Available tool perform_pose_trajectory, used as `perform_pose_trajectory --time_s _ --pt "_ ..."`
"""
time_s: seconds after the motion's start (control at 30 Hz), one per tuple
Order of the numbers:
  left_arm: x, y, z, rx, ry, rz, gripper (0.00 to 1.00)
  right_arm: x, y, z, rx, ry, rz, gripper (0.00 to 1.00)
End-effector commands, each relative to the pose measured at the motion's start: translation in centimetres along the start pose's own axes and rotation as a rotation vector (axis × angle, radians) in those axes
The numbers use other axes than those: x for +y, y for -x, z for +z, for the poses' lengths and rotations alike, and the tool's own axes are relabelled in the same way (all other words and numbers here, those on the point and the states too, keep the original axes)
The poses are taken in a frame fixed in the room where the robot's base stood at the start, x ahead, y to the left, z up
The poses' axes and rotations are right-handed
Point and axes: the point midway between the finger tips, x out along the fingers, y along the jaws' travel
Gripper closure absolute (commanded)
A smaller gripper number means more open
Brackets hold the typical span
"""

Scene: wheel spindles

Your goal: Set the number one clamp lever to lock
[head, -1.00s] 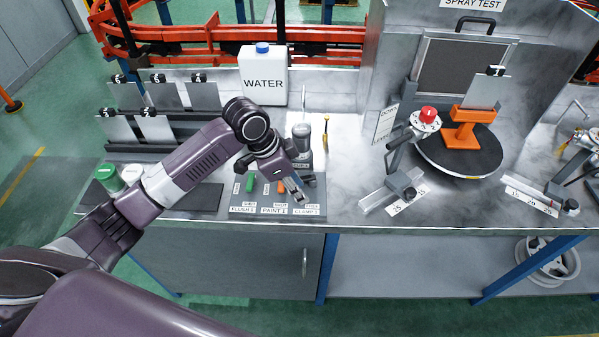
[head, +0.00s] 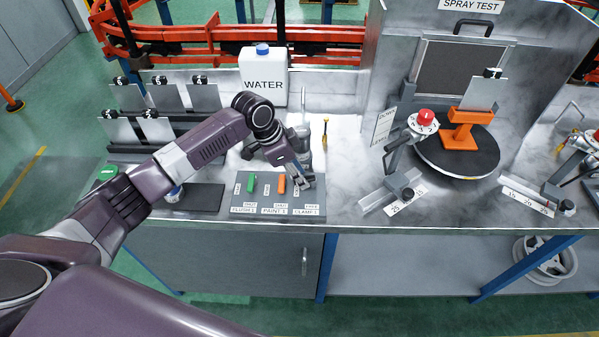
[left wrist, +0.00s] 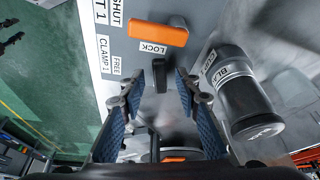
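The valve panel (head: 250,208) on the bench carries labels for flush 1, paint 1 and clamp 1. Its green lever (head: 250,184) and orange lever (head: 281,184) show in the head view. My left gripper (head: 304,182) is over the panel's right side and hides the clamp lever there. In the left wrist view the black clamp 1 lever (left wrist: 159,72) stands between the two open fingertips of my left gripper (left wrist: 160,77), with a gap on each side. The LOCK label (left wrist: 152,48) is beside the orange lever (left wrist: 158,34), and the FREE label (left wrist: 117,66) is left. My right gripper is out of view.
A dark labelled cylinder (left wrist: 245,95) stands close to the right finger. A white water can (head: 263,78) is behind my arm. An orange stand (head: 463,130) sits on a round turntable to the right. Bench space between panel and turntable is mostly clear.

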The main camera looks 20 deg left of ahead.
Motion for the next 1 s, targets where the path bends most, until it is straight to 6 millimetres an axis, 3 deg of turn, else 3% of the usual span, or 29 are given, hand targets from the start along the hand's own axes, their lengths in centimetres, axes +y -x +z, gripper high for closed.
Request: perform_pose_trajectory --time_s 0.23,0.5,0.77,1.0 --pt "0.02 -0.12 0.02 0.000 0.000 0.000 0.71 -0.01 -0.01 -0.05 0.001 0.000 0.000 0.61" --pt "0.02 -0.09 0.01 0.000 0.000 0.000 1.00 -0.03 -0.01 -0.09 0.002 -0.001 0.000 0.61" --pt "-0.19 -0.10 -0.01 -0.001 -0.025 0.010 1.00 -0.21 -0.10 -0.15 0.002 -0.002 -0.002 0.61" --pt "-0.85 -0.29 -0.07 -0.001 -0.180 0.076 1.00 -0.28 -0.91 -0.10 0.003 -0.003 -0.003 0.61"
